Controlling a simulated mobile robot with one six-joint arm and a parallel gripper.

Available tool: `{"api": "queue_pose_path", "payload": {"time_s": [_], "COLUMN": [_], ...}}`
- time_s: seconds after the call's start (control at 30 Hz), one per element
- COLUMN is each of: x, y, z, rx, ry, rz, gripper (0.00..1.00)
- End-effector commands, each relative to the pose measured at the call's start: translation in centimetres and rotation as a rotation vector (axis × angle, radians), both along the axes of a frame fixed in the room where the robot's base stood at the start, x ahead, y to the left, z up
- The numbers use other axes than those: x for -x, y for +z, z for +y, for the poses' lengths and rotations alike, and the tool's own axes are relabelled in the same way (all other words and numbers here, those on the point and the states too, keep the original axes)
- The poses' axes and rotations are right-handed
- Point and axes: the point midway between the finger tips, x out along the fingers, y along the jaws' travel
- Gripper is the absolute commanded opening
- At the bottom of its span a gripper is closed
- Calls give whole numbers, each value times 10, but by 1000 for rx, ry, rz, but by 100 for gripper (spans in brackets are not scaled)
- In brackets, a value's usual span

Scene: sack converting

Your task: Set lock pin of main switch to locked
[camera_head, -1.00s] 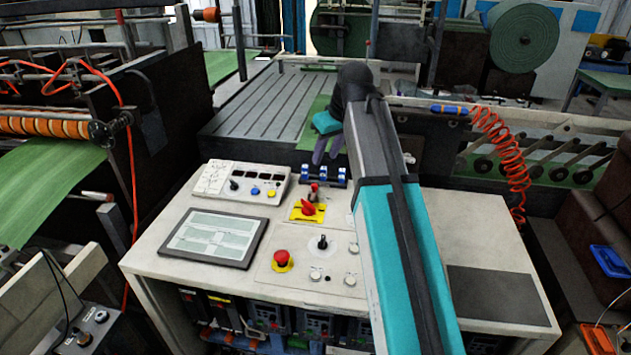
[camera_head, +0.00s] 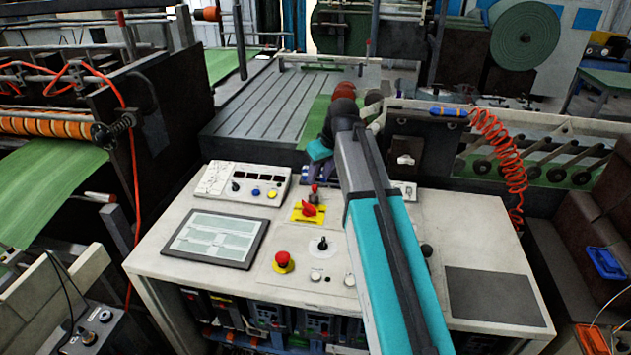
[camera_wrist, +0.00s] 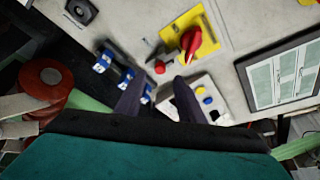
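The main switch (camera_head: 308,209) is a red rotary handle on a yellow plate on the console top. It also shows at the top of the wrist view (camera_wrist: 191,41). The lock pin (camera_head: 314,189) appears to be the small red-tipped post just behind the yellow plate. In the wrist view its round red tip (camera_wrist: 160,67) lies just ahead of my fingertips, roughly between them in the picture. My gripper (camera_wrist: 158,83) is open, with two dark fingers apart and nothing between them. In the head view my gripper (camera_head: 315,176) is over the console's back edge, partly hidden by my arm.
Blue toggle switches (camera_wrist: 125,76) stand close beside my left finger in the wrist view. A button box (camera_head: 245,182), a tablet-like screen (camera_head: 214,238), a red emergency button (camera_head: 283,262) and a black selector (camera_head: 322,244) share the console. An orange coiled hose (camera_head: 500,150) hangs at right.

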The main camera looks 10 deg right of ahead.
Motion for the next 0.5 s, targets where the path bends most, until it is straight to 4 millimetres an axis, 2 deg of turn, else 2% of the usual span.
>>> {"api": "queue_pose_path", "payload": {"time_s": [0.5], "x": [-15], "y": [-40], "z": [6], "rx": [0], "ry": [-1], "rz": [1], "gripper": [35]}}
